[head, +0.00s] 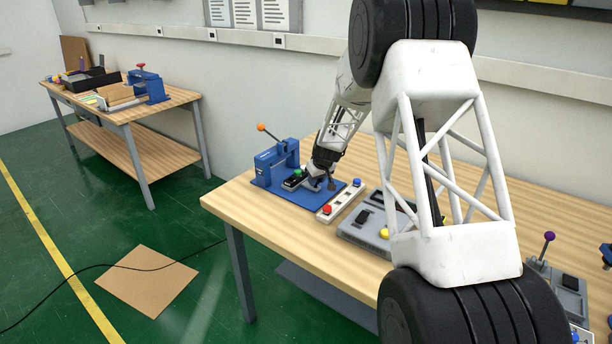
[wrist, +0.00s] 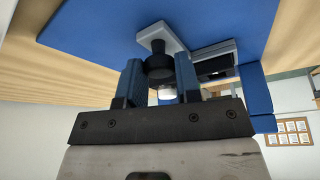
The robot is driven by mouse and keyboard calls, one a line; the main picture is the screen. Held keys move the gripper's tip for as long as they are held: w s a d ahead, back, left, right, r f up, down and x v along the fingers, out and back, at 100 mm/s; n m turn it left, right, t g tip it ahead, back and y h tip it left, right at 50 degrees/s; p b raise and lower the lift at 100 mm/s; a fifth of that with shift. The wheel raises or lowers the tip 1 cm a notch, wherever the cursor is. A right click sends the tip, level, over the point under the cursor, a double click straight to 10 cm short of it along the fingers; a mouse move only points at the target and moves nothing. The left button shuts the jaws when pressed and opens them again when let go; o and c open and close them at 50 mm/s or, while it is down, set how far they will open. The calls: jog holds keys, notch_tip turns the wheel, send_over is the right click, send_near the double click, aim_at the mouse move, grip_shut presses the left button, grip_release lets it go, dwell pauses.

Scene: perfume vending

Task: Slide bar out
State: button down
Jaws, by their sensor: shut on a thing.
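My gripper (head: 316,184) is low over the blue base plate (head: 338,197) of the blue press in the head view. In the wrist view the two blue fingers of my gripper (wrist: 158,80) are shut on a black round knob (wrist: 158,65). The knob stands on a grey bar (wrist: 183,48), which lies along the blue base plate (wrist: 95,35) and leads toward a dark block (wrist: 215,66). The blue press (head: 276,164) has an orange-tipped lever. My gripper partly hides the bar in the head view.
A white panel with red and blue buttons (head: 342,201) lies just right of the base plate. A grey box (head: 362,232) stands farther right. The wooden table's (head: 240,203) left front corner is clear. A second workbench (head: 150,109) stands at the back left.

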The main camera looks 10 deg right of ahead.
jog(key=shift+s+d, duration=2)
jog(key=c, duration=0.8)
grip_release()
jog(key=shift+r, duration=0.1)
jog(key=shift+v, duration=3.8)
